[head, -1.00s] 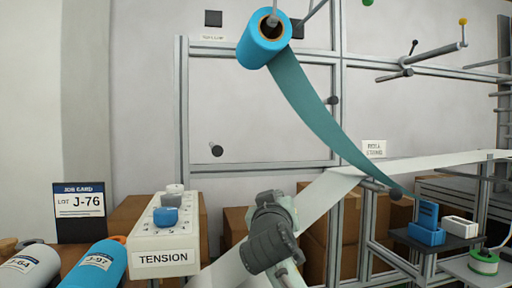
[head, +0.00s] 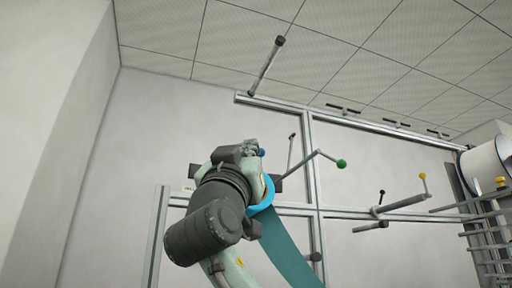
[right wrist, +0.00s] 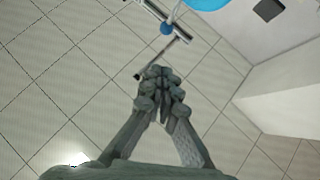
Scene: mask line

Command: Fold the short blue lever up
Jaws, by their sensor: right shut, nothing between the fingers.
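The blue lever shows in the head view as a small blue knob (head: 262,152); its rod is mostly hidden behind my right gripper and arm. In the right wrist view the blue knob (right wrist: 167,28) sits by a grey bar, beyond my fingertips. My right gripper (head: 250,146) is raised in front of the frame, close to the knob in the picture. In the right wrist view its fingers (right wrist: 162,82) are closed together and empty, with a visible gap in the picture to the knob. My left gripper is not in view.
A blue roll (head: 264,195) with a teal web (head: 286,250) hangs behind my right arm. A green-knobbed lever (head: 341,164), a yellow-knobbed one (head: 423,176) and a black-knobbed one (head: 382,192) stick out to the right. A white roll (head: 487,165) is at far right.

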